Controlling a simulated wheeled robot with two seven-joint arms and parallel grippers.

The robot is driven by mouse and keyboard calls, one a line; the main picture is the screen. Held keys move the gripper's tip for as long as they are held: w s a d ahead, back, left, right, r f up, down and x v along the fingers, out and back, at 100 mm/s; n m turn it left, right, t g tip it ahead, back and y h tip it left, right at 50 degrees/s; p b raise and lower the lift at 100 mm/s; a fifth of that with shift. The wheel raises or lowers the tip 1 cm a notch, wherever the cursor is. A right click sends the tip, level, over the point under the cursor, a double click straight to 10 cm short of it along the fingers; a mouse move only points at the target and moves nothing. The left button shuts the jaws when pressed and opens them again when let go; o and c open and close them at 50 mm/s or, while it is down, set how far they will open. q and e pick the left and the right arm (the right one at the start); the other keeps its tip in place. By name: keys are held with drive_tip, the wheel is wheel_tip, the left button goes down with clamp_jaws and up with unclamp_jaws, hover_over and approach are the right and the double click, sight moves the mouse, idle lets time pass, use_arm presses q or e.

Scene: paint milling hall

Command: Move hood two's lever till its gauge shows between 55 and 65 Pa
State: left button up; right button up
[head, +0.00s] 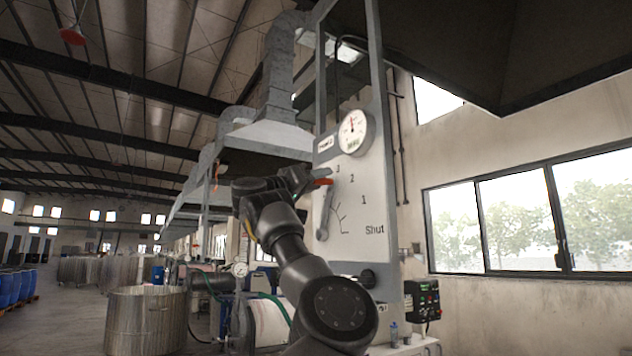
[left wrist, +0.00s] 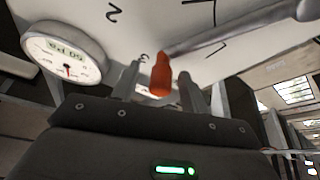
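The panel (head: 350,205) carries the scale marks 3, 2, 1 and Shut. Its grey lever (head: 323,213) stands nearly upright, with its orange-red grip (head: 323,182) at the top near the 3. The round white gauge (head: 353,132) sits above the scale, its needle pointing roughly up; the reading is too small to tell. The gauge also shows in the left wrist view (left wrist: 65,58), tilted, with a red needle. My left gripper (head: 314,179) is at the grip. In the left wrist view, its fingers (left wrist: 157,88) stand apart either side of the orange grip (left wrist: 161,74), with gaps visible.
A black control box (head: 422,300) hangs at right. A large metal vat (head: 146,320) stands at left. Another hood (head: 265,137) is behind the panel, and a dark canopy overhangs at upper right.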

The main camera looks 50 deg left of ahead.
use_arm(q)
drive_tip(key=shift+s+a+f+b, duration=0.1)
drive_tip(key=shift+s+f+b, duration=0.25)
drive_tip(key=shift+s+b, duration=0.1)
drive_tip(key=b+v, duration=0.5)
drive_tip(key=v, duration=0.4)
drive_tip(key=shift+s, duration=0.4)
